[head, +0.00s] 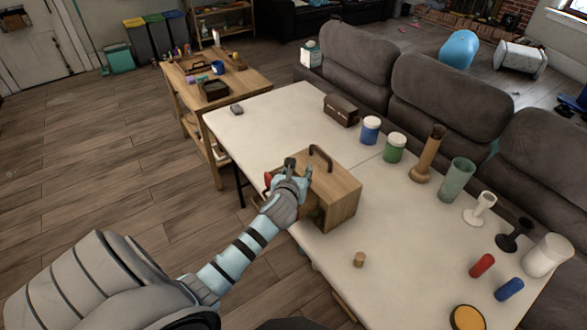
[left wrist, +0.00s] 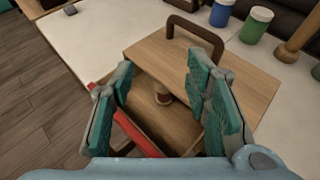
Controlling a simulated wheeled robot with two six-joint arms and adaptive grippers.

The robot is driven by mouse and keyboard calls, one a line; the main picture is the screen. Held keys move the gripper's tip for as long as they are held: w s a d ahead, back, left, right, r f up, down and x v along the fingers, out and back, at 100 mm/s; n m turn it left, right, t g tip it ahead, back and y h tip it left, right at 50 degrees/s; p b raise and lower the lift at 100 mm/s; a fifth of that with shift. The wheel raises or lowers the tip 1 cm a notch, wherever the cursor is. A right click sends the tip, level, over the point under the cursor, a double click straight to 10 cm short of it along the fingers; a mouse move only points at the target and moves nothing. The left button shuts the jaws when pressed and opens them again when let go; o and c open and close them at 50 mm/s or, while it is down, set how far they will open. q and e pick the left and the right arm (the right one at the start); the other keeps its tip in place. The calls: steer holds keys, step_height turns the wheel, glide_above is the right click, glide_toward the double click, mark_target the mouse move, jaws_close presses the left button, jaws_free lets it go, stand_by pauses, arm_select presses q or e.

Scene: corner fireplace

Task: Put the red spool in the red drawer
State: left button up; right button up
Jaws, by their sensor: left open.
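The wooden box with a dark handle (head: 338,188) stands on the white table, and it also shows in the left wrist view (left wrist: 235,75). Its red drawer (left wrist: 138,134) is pulled out, with the red front towards the lower left. My left gripper (head: 288,170) is above the drawer. My right gripper is out of view.
Jars (head: 393,147), a pepper mill (head: 428,155), a green glass (head: 457,180) and red and blue cylinders (head: 481,265) stand to the right. The table's far left end is mostly clear.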

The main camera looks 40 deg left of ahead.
arm_select(q)
steer(key=v, duration=0.6)
steer(key=shift+s+d+r+p, duration=0.15)
steer(key=shift+s+p, duration=0.1)
steer(key=shift+p, duration=0.15)
